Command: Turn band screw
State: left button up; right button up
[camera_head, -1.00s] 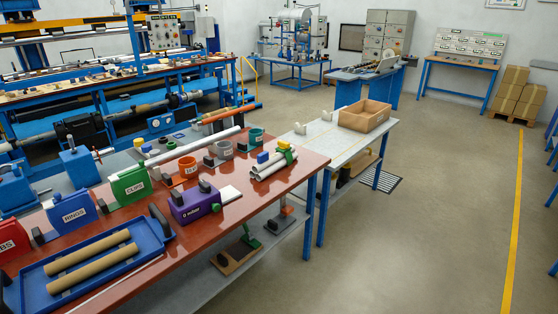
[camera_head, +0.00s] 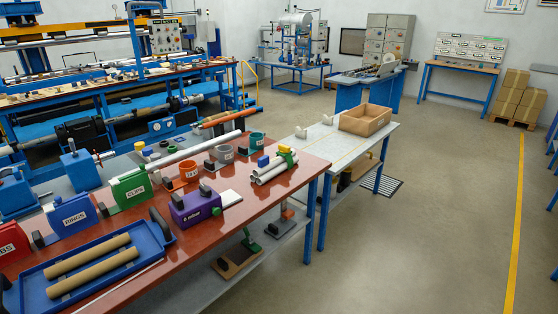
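No band screw can be made out for certain at this distance. A bundle of pale tubes (camera_head: 268,174) lies on the red-brown bench (camera_head: 130,283), with a green piece (camera_head: 287,158) around it and a small yellow part at its top. A purple box (camera_head: 195,207) with a green knob on its right side stands in front of the bundle. Neither of my grippers is in view.
A blue tray (camera_head: 150,235) holds two brown tubes. Labelled bins, RINGS (camera_head: 72,216) and CLIPS (camera_head: 131,189), line the bench. A grey table (camera_head: 335,145) with an open brown box (camera_head: 365,119) adjoins it.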

aim_at(284, 149)
jog(key=i+l+u, duration=0.1)
jog(key=u, duration=0.25)
jog(key=i+l+u, duration=0.2)
jog(key=u, duration=0.2)
jog(key=i+l+u, duration=0.2)
jog(key=u, duration=0.15)
jog(key=i+l+u, duration=0.1)
jog(key=l, duration=0.25)
jog(key=i+l+u, duration=0.15)
jog(key=l, duration=0.2)
jog(key=i+l+u, duration=0.1)
jog(key=l, duration=0.25)
jog(key=i+l, duration=0.1)
jog(key=l, duration=0.25)
jog(key=i+l+u, duration=0.1)
jog(key=l, duration=0.25)
jog(key=i+l, duration=0.1)
jog(key=l, duration=0.3)
